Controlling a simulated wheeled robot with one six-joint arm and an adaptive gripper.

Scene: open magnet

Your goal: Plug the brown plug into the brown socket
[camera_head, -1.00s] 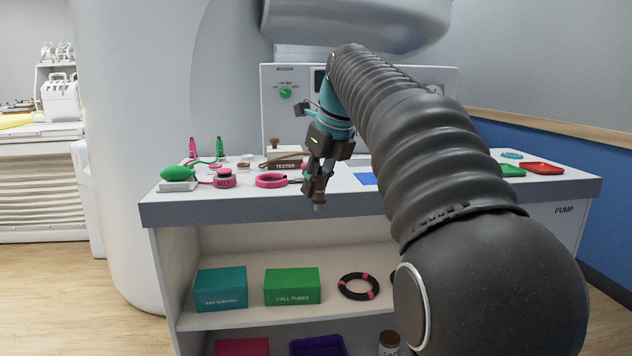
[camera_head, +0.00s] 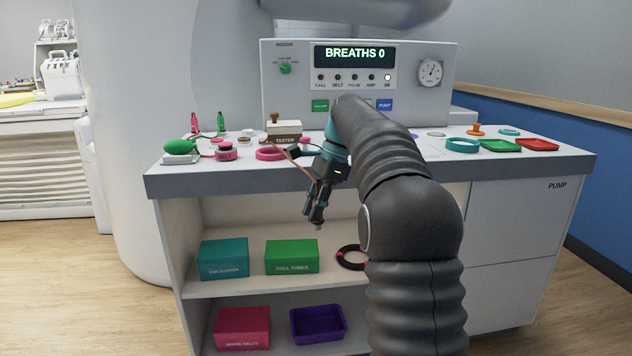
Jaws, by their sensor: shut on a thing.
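My gripper (camera_head: 317,212) hangs in front of the bench's front edge, below the top, with its fingers pointing down. It is shut on the brown plug (camera_head: 318,224), which is small and mostly hidden between the fingers. A thin brown cable (camera_head: 312,172) runs from the bench top to my gripper. I cannot make out the brown socket; my arm covers part of the bench.
A console (camera_head: 290,100) with a lit display stands at the back of the bench (camera_head: 170,180). A pink ring (camera_head: 270,154) and a pink-lidded jar (camera_head: 226,152) lie left of my gripper. Shelves below hold a green box (camera_head: 291,257) and a purple bin (camera_head: 318,325).

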